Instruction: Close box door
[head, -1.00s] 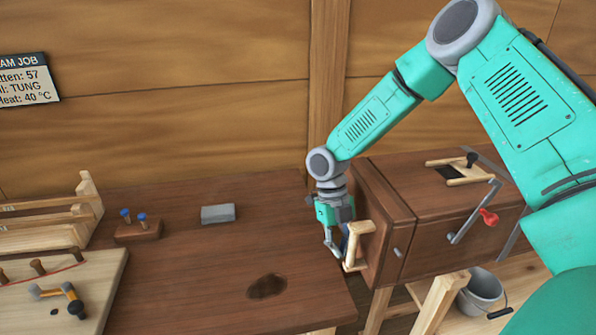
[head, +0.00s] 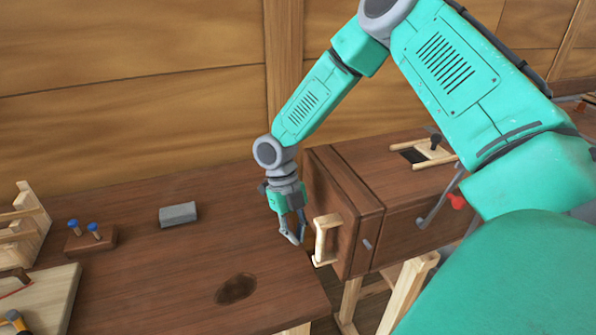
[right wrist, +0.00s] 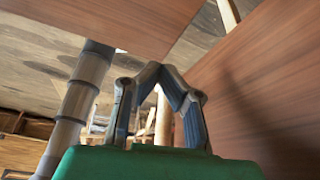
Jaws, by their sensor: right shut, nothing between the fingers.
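The wooden box (head: 420,195) stands at the right, its end towards the bench. Its door (head: 342,235) is the thick panel on that end, with a pale wooden bar handle (head: 321,243). The door looks flush or nearly flush with the box; I cannot tell whether a small gap is left. My right gripper (head: 293,238) points down just left of the handle, apart from it, shut and empty. In the right wrist view its fingertips (right wrist: 160,68) meet, with a brown wooden panel close on the right. My left gripper is not in view.
The dark bench top (head: 180,260) is mostly clear, with a grey block (head: 178,215), a small block with blue-topped pegs (head: 90,240) and a dark oval spot (head: 236,289). A crank with a red knob (head: 457,201) is on the box's side. A plank wall stands behind.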

